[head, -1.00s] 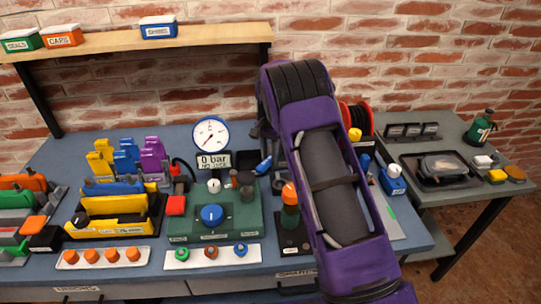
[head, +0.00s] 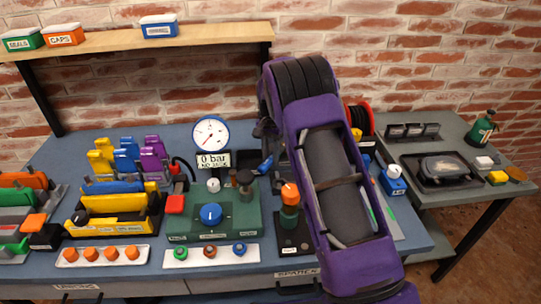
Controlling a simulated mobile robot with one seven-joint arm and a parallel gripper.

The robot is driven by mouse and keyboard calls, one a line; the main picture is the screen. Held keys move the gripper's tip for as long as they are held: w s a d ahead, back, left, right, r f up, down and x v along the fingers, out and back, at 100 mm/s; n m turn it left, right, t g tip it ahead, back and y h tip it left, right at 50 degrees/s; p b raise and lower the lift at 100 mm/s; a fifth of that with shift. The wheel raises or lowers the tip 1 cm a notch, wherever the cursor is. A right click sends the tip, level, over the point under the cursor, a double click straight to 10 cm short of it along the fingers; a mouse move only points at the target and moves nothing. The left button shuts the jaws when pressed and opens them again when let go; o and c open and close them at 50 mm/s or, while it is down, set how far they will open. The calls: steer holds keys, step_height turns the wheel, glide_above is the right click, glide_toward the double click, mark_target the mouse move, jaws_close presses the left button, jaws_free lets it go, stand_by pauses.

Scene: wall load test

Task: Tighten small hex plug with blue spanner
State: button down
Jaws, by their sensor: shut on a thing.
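My purple arm stands in front of the right part of the blue bench and hides much of what is behind it. My gripper (head: 264,130) shows only as a dark part at the arm's left edge, its fingers mostly hidden. A short blue piece, seemingly the blue spanner (head: 265,165), shows just below it, tilted, behind the right end of the green test block (head: 213,222). It is near a dark upright fitting (head: 246,180) on the block; I cannot tell if they touch. The small hex plug cannot be made out clearly.
A gauge (head: 210,133) stands behind the block, with a "0 bar" display (head: 213,161). Colored racks (head: 110,210) fill the left. An orange-topped post (head: 290,207) stands close left of my arm. A side table (head: 450,147) is at right.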

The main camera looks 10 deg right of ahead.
steer(key=shift+r, duration=2.35)
